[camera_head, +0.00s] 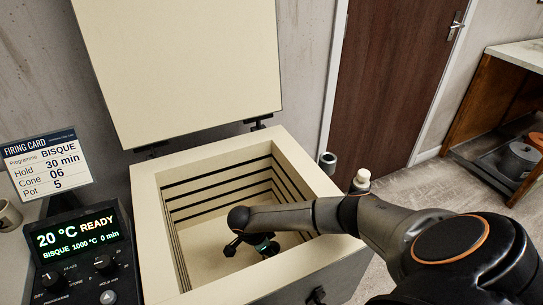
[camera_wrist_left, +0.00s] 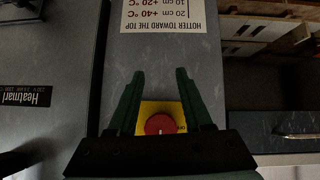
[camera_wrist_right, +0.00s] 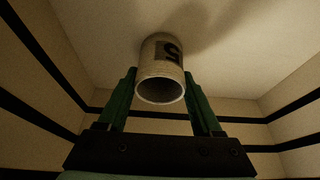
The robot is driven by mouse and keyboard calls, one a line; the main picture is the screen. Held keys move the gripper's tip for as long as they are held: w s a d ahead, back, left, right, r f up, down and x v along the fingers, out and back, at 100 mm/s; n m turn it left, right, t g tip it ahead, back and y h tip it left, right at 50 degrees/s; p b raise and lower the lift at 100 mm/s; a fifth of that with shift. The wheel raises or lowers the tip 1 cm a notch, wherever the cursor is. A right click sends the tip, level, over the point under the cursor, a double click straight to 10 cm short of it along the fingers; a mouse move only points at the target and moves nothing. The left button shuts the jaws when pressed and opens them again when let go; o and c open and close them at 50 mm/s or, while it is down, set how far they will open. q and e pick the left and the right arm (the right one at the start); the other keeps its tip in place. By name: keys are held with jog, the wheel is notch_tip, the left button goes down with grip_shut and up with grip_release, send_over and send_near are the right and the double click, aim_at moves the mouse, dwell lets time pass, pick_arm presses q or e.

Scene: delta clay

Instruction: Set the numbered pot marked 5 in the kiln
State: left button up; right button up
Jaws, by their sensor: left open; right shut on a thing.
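The kiln (camera_head: 150,200) is a cream box with its lid (camera_head: 185,70) raised. My right arm reaches over its right wall, and the right gripper (camera_head: 262,246) is inside the chamber, low near the floor. In the right wrist view that gripper (camera_wrist_right: 159,78) is shut on a pale cylindrical pot (camera_wrist_right: 162,62) with a dark mark that looks like a 5. The pot's open rim faces the camera; whether its base touches the floor is unclear. In the left wrist view my left gripper (camera_wrist_left: 160,80) is open and empty, with a red knob (camera_wrist_left: 159,124) between its fingers.
A firing card (camera_head: 47,160) reads Pot 5. The control panel (camera_head: 80,250) shows 20 °C READY. Dark bands line the chamber walls. A low shelf (camera_head: 500,155) with a grey pot (camera_head: 519,158) stands at right. A small cup (camera_head: 8,214) sits at the left edge.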

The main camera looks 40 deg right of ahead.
jog(key=o, duration=1)
jog(key=shift+f, duration=0.15)
jog(key=o, duration=0.5)
jog(key=shift+c, duration=0.2)
pick_arm(q)
jog(key=shift+s+a+f, duration=0.1)
jog(key=shift+s+f, duration=0.2)
jog(key=shift+s, duration=0.1)
